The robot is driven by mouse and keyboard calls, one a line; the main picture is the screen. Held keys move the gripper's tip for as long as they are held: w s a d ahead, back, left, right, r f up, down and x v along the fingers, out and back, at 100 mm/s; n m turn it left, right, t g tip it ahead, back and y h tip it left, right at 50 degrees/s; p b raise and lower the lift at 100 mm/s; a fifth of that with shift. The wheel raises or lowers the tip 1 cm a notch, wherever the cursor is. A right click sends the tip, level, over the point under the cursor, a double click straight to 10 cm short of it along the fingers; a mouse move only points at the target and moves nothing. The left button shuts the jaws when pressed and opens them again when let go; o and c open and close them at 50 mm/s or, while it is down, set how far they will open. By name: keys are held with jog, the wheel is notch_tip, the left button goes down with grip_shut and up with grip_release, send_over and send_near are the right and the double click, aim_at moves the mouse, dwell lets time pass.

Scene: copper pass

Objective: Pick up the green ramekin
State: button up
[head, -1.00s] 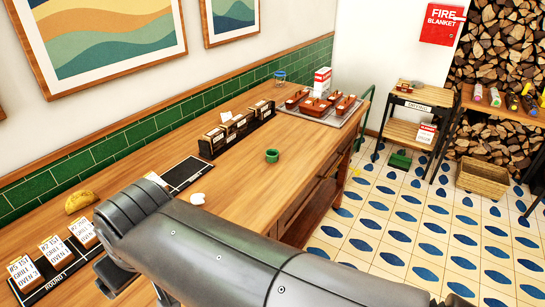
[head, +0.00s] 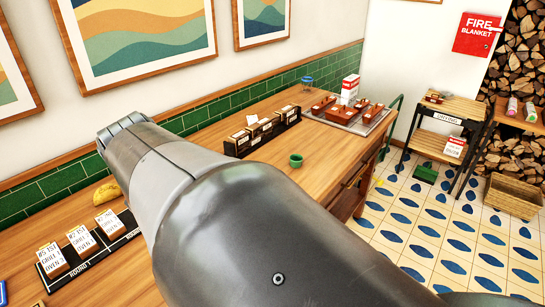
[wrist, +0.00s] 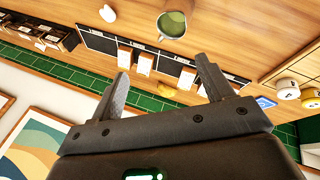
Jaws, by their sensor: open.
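The green ramekin (head: 296,160) stands on the wooden counter (head: 318,172) in the head view, just right of my arm and in front of the black boxes. In the wrist view the green ramekin (wrist: 172,24) shows at the top, beyond my fingertips and roughly between them, apart from both. My gripper (wrist: 163,52) is open and empty, with its two fingers spread.
Black boxes with cards (head: 262,131) stand by the tiled wall. A tray (head: 370,125) with brown holders is at the counter's far end. Ticket holders (head: 84,242) and a yellow taco-like item (head: 105,193) are at left. Bare counter surrounds the ramekin.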

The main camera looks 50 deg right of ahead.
jog(key=w+d+n+g+h, duration=0.15)
jog(key=w+d+n, duration=0.35)
jog(key=w+d, duration=0.5)
jog(key=n+g, duration=0.2)
jog(key=n, duration=0.8)
send_near(296, 158)
jog(key=f, duration=0.1)
jog(key=s+a+f, duration=0.1)
jog(key=shift+s+a+f, duration=0.15)
jog(key=shift+a+f, duration=0.1)
jog(key=shift+d+x, duration=0.2)
jog(key=shift+x, duration=1.2)
jog(key=shift+d+x, duration=0.2)
jog(key=shift+x, duration=1.15)
jog(key=shift+r, duration=0.2)
jog(key=shift+c, duration=0.3)
jog(key=c, duration=1)
